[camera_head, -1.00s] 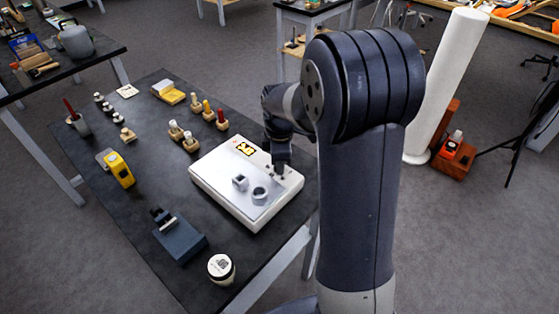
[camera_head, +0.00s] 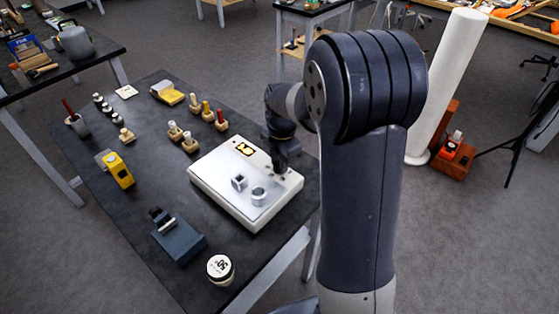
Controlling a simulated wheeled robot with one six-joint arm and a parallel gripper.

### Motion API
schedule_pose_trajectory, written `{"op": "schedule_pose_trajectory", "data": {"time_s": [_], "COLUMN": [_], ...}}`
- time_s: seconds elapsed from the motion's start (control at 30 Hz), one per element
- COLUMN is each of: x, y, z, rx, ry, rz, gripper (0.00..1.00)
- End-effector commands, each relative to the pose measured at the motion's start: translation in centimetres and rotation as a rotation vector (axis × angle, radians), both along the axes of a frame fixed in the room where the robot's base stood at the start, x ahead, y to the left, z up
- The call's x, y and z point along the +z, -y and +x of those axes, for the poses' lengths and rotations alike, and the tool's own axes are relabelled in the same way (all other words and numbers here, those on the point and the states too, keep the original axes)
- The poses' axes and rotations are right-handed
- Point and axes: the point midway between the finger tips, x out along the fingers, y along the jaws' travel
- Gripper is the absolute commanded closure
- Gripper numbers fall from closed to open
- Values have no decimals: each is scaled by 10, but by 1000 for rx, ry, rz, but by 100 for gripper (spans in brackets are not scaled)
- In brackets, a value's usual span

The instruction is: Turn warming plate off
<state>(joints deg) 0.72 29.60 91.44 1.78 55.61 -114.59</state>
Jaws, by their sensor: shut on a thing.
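The warming plate (camera_head: 221,205) is a white box with a silvery top, standing on the dark table. Its small display (camera_head: 245,149) is lit yellow with dark marks too small to read surely. Two metal pieces, a nut-like one (camera_head: 239,183) and a ring (camera_head: 258,196), sit on the top. My gripper (camera_head: 280,171) points down at the plate's back right corner, beside the display, where small dark controls show. It is shut on a small control there, which the fingers mostly hide.
The dark table (camera_head: 130,225) also holds a blue-grey block device (camera_head: 178,240), a white-lidded jar (camera_head: 220,268), a yellow tool (camera_head: 118,170) and several small bottles on wooden stands. My arm covers the right side.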

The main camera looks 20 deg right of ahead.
Motion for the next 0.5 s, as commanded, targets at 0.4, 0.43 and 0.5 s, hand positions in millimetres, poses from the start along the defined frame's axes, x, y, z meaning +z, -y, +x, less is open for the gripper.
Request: {"op": "schedule_pose_trajectory", "data": {"time_s": [0.4, 0.43, 0.5], "x": [1, 1, 1], "y": [0, 0, 0], "z": [1, 1, 1], "rx": [9, 9, 9], "ry": [2, 2, 2], "rz": [-1, -1, -1], "gripper": [97, 73, 68]}}
